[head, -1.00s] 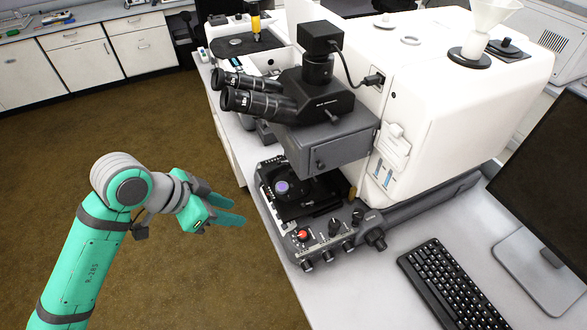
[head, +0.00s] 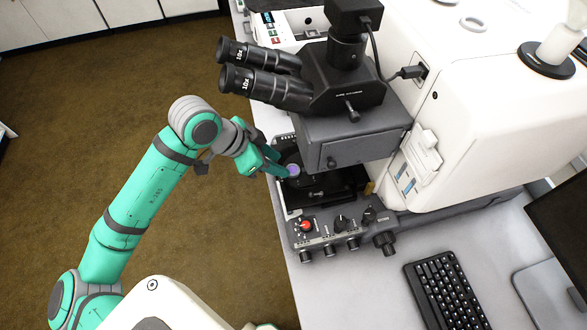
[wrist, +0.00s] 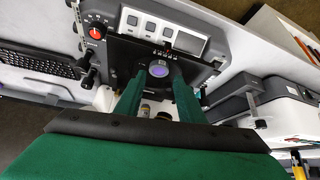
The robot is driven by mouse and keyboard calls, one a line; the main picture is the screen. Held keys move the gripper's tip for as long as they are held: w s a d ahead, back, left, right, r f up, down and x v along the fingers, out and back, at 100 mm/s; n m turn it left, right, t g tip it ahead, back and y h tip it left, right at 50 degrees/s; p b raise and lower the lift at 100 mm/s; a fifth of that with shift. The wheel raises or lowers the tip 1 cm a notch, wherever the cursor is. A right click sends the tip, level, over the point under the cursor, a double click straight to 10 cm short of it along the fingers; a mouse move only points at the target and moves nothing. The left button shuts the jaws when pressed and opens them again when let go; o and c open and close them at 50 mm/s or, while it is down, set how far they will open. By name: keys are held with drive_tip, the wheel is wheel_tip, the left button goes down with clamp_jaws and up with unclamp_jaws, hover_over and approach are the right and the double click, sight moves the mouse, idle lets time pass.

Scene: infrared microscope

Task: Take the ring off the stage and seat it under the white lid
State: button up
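The ring is a small round piece with a purple centre (head: 293,170), lying on the dark microscope stage (head: 335,190). It also shows in the wrist view (wrist: 158,70), between and just beyond my two green fingertips. My gripper (head: 282,171) is at the left edge of the stage, its tips close beside the ring. In the wrist view my gripper (wrist: 158,74) is open with a clear gap between the fingers; I see no grip on the ring. A white cone-shaped piece (head: 562,42) stands on a black disc on the microscope housing; I cannot tell whether it is the white lid.
The binocular eyepieces (head: 265,75) and the grey head block (head: 350,140) overhang the stage closely. The control panel with a red knob (head: 306,225) is in front. A keyboard (head: 447,290) and monitor (head: 565,235) are at the right. Open floor is at the left.

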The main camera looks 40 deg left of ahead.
sight(293, 171)
drive_tip(key=shift+x, duration=2.55)
drive_tip(key=shift+d, duration=0.15)
drive_tip(key=c, duration=0.7)
